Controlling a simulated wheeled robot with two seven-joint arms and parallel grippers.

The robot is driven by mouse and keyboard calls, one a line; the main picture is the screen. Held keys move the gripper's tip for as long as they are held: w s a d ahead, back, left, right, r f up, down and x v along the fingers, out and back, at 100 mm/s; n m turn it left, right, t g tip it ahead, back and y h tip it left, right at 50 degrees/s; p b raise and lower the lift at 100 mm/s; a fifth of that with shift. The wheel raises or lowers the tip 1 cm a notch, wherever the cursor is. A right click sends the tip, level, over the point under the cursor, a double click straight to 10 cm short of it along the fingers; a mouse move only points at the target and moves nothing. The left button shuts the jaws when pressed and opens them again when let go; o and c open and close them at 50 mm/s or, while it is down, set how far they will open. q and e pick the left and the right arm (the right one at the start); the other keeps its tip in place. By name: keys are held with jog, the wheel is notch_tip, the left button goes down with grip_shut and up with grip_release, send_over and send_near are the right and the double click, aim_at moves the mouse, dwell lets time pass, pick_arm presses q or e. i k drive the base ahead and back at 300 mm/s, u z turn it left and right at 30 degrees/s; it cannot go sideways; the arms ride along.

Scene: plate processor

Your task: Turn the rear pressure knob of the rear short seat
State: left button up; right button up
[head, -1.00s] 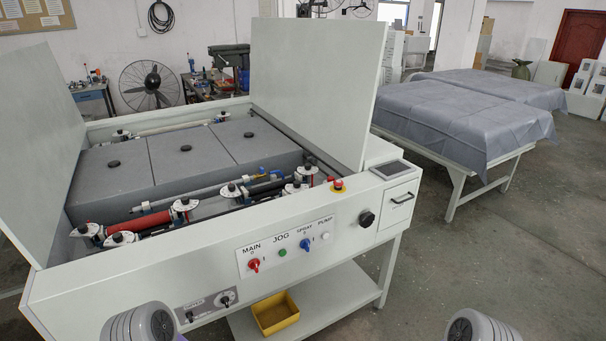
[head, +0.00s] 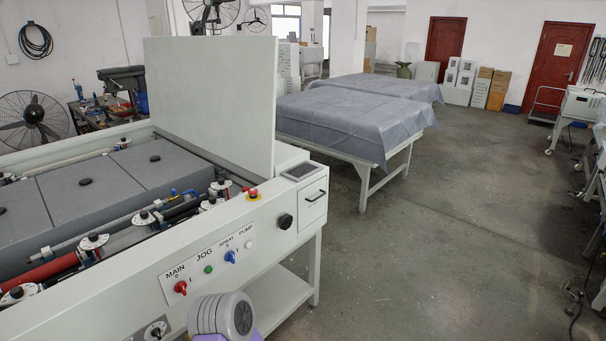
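In the head view, the plate processor (head: 110,305) stands at the left with its top open. White seats with black knobs sit at the roller ends: one near the middle (head: 145,217), one at the end of the red roller (head: 93,242), two close together near the right end (head: 220,185) (head: 207,204), and one at the lower left (head: 18,293). Another seat (head: 125,143) shows at the far side. I cannot tell which is the rear short seat. Neither gripper is in view; only a rounded grey part of my arm shows at the bottom.
An upright white cover panel (head: 212,105) stands on the processor's right side. Cloth-covered tables (head: 345,125) stand behind to the right. The floor (head: 440,250) to the right is open, with equipment at the far right edge.

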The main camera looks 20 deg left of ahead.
aim_at(221, 184)
jog(key=z, duration=0.7)
jog(key=i, duration=1.3)
jog(key=u, duration=0.4)
